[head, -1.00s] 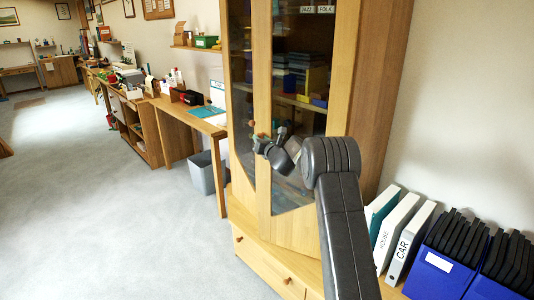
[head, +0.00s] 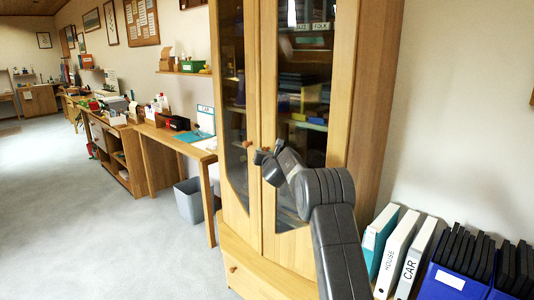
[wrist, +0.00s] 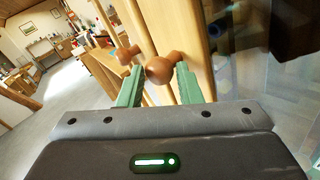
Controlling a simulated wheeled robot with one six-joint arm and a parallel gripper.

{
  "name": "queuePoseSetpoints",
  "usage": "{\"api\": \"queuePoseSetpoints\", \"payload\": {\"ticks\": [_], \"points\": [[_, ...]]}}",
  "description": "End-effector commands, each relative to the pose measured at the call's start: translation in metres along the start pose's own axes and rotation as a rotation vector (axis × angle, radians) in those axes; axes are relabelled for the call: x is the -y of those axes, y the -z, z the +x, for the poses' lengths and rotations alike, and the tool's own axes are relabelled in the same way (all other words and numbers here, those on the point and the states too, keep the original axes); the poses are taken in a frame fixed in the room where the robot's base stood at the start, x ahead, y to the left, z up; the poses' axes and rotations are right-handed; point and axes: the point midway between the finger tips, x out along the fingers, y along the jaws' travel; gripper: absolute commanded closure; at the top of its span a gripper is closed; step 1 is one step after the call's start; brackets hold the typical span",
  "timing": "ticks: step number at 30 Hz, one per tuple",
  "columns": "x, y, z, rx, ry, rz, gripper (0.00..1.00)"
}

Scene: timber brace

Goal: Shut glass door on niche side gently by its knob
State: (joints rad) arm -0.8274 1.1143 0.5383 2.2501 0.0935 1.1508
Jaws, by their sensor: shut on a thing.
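The wooden cabinet (head: 368,110) has two glass-fronted doors side by side. The right glass door (head: 268,90) has a wood frame and shelves behind its glass. The left glass door (head: 228,100) is narrow in the head view, with its round brown knob (head: 247,144) left of my gripper (head: 262,157). In the wrist view, my green fingers are shut on the right door's knob (wrist: 160,70), and the left door's knob (wrist: 127,55) stands free beyond the left finger. Both doors look nearly in line; I cannot tell whether any small gap remains.
A desk (head: 178,140) and a grey bin (head: 188,200) stand left of the cabinet. White binders (head: 400,250) and a blue box of black folders (head: 450,283) are at the lower right, close to my arm. Open carpet lies at the left.

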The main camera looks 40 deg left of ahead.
Motion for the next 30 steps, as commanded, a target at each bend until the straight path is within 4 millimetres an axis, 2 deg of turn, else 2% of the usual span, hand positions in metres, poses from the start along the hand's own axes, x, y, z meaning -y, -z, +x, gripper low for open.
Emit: {"api": "queuePoseSetpoints", "payload": {"ticks": [1,2,3,5,20,30], "points": [[-0.016,-0.016,0.002,0.03,-0.03,-0.001,1.0],[-0.016,-0.017,0.002,0.03,-0.03,-0.001,1.0],[-0.017,-0.017,0.002,0.03,-0.031,-0.001,0.6],[-0.016,-0.017,0.002,0.03,-0.03,-0.001,0.49],[-0.014,-0.013,-0.001,0.029,-0.028,-0.001,0.48],[-0.011,-0.009,-0.033,0.027,-0.024,-0.001,0.48]]}}
